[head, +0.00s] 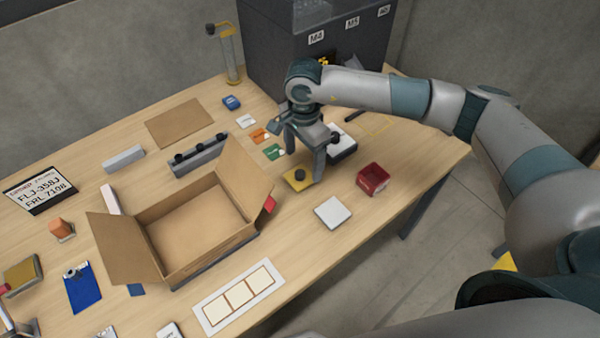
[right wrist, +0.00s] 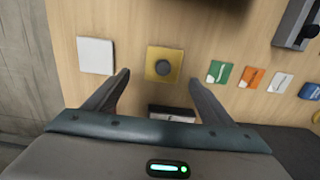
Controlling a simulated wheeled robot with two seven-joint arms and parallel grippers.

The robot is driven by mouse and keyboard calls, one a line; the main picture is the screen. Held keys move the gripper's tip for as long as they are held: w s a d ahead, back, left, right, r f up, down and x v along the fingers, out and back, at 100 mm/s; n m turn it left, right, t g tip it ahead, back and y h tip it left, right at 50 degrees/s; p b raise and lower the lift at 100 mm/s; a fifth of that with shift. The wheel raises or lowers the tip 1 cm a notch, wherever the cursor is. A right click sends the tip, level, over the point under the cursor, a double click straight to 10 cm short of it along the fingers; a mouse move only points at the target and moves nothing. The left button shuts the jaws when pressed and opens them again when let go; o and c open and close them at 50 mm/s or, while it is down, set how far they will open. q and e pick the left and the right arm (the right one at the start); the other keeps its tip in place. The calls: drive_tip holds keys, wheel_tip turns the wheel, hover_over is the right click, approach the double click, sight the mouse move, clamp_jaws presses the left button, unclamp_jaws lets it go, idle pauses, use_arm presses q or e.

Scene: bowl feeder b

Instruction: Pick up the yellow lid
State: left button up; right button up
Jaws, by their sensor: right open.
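The yellow lid (head: 298,180) is a flat yellow square with a dark round knob on top. It lies on the table to the right of the open cardboard box. In the right wrist view the lid (right wrist: 164,66) lies just beyond and between my two fingertips. My right gripper (head: 305,166) is open and points down over the lid. In the right wrist view its fingers (right wrist: 158,78) are spread apart with nothing between them. I cannot tell whether they touch the lid. My left gripper is not clearly in view.
The open cardboard box (head: 153,238) stands left of the lid. A black and white item (head: 342,142) sits behind the gripper. Coloured cards (head: 260,136) lie at the back.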

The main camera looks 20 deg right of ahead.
sight(302, 172)
drive_tip(key=shift+f, duration=0.4)
drive_tip(key=shift+f+p, duration=0.4)
drive_tip(key=shift+p, duration=0.15)
drive_tip(key=f, duration=0.1)
drive_tip(key=f+p, duration=0.2)
drive_tip(key=shift+w+a+f, duration=0.1)
drive_tip(key=shift+w+f, duration=0.15)
drive_tip(key=shift+f, duration=0.5)
drive_tip(key=shift+c, duration=0.4)
